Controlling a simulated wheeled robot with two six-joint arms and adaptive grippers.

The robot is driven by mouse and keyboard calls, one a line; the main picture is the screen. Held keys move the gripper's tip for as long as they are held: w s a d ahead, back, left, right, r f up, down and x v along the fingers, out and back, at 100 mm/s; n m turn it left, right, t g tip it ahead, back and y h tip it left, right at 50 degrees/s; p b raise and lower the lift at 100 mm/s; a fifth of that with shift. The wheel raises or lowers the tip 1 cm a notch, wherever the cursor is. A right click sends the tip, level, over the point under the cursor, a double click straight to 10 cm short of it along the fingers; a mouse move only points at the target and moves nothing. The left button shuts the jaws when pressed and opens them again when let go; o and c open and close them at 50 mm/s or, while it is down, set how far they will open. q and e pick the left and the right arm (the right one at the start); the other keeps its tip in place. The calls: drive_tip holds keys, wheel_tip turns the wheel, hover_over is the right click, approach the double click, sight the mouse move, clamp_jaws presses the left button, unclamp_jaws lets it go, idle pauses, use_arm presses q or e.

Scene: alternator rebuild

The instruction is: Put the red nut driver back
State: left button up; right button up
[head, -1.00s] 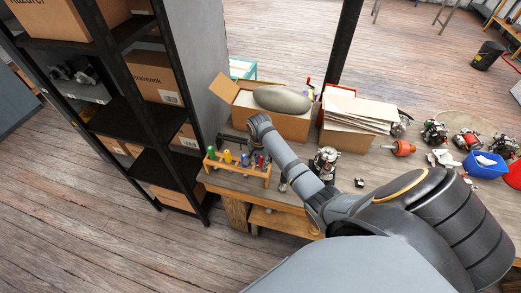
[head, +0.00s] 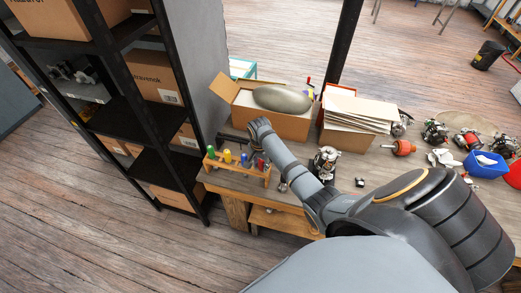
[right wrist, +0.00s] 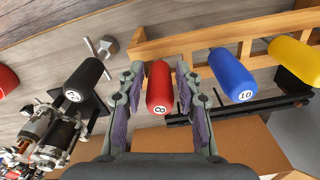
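The red nut driver (right wrist: 159,88), marked 8, stands at the end of the wooden rack (right wrist: 140,49). In the head view, its red handle (head: 260,163) shows at the right end of the rack (head: 238,169). My right gripper (right wrist: 160,85) is open, with one finger on each side of the red handle and narrow gaps showing between them. It also shows in the head view (head: 254,150), small and partly hidden by my arm. The driver's shaft and its seat in the rack are hidden. My left gripper is not in view.
A blue driver (right wrist: 231,74) and a yellow driver (right wrist: 295,59) stand beside the red one. An open cardboard box (head: 285,125) stands behind the rack.

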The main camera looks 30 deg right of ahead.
drive_tip(key=shift+o, duration=1)
drive_tip(key=shift+r, duration=0.15)
wheel_tip(320, 180, up, 16)
drive_tip(key=p, duration=0.1)
drive_tip(key=shift+s+a+p, duration=0.15)
drive_tip(key=shift+a+p, duration=0.05)
drive_tip(key=shift+p, duration=0.15)
drive_tip(key=shift+f, duration=0.25)
